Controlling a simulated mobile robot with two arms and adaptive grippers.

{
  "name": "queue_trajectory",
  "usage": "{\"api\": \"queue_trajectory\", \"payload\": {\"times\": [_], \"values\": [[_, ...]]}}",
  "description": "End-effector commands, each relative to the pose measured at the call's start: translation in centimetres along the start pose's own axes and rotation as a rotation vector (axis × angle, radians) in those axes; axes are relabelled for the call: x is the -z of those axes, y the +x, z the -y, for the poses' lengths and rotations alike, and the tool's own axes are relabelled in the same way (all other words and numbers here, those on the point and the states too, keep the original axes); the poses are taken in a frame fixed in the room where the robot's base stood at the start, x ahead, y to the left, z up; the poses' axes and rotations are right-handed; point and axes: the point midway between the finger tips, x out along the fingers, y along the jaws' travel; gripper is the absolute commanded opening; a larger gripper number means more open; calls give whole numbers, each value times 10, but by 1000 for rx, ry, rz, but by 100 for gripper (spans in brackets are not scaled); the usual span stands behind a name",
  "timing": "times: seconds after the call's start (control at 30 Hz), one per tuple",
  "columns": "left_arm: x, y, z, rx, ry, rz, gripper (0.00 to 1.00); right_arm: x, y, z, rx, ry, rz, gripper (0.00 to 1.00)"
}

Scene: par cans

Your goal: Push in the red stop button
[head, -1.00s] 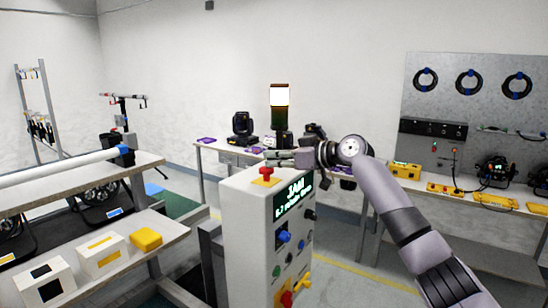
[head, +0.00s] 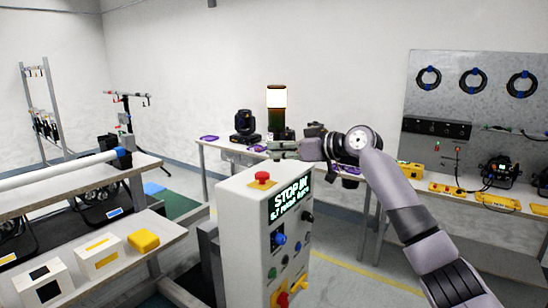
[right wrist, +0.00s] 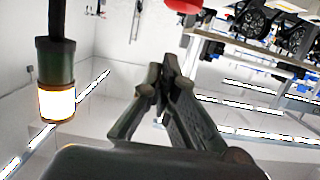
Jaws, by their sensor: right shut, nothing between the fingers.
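The red stop button (head: 262,177) sits on a yellow plate on top of a white control box (head: 243,230) in the head view. My right gripper (head: 272,149) is shut and empty. It is above the button and slightly to its right in the picture, with a visible gap between them. In the right wrist view its closed fingers (right wrist: 160,80) show, and part of the red button (right wrist: 184,5) shows at the top edge. My left gripper is not in view.
A lit stack lamp (head: 276,98) stands behind my gripper, near a back table with stage lights (head: 244,128). The box front carries several knobs and buttons. A shelf with a yellow block (head: 143,240) is at the left. A pegboard bench (head: 460,95) is at the right.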

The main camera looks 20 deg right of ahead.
Motion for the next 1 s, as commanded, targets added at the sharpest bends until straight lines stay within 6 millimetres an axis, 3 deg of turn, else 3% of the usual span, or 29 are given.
{"api": "queue_trajectory", "payload": {"times": [0.03,0.1,0.4,1.0], "values": [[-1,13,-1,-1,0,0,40,-7,-9,0,-1,-3,-2,0],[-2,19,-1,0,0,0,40,-6,-22,0,-1,-3,-2,0],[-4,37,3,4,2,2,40,-2,-69,0,0,-1,-3,0],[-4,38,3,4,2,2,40,0,-78,1,1,-1,-3,0]]}}
